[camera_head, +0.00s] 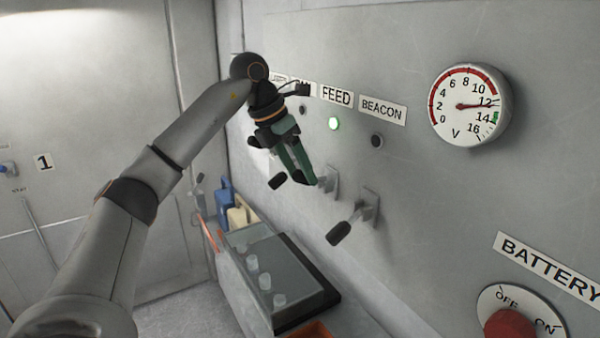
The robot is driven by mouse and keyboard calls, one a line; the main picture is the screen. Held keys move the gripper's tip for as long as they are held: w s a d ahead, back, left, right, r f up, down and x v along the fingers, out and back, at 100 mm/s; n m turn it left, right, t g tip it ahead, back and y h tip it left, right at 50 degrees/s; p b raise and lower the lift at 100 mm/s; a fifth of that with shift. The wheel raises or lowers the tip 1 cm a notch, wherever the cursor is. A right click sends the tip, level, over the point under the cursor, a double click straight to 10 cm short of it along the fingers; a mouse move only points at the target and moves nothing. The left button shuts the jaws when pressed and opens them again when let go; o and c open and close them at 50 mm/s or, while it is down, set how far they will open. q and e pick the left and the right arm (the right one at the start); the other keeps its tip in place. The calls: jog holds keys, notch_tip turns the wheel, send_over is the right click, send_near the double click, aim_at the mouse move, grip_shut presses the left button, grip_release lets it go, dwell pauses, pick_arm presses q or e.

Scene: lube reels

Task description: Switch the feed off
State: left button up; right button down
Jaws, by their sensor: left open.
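My right gripper is out of view.
A voltmeter (470,104) and red battery knob (510,324) are farther right. A bench with a tray (318,297) and blue container (224,196) stands below.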

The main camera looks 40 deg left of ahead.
pick_arm(q)
jog(key=shift+f, duration=0.2)
grip_shut()
dwell(0.5)
dwell(0.9)
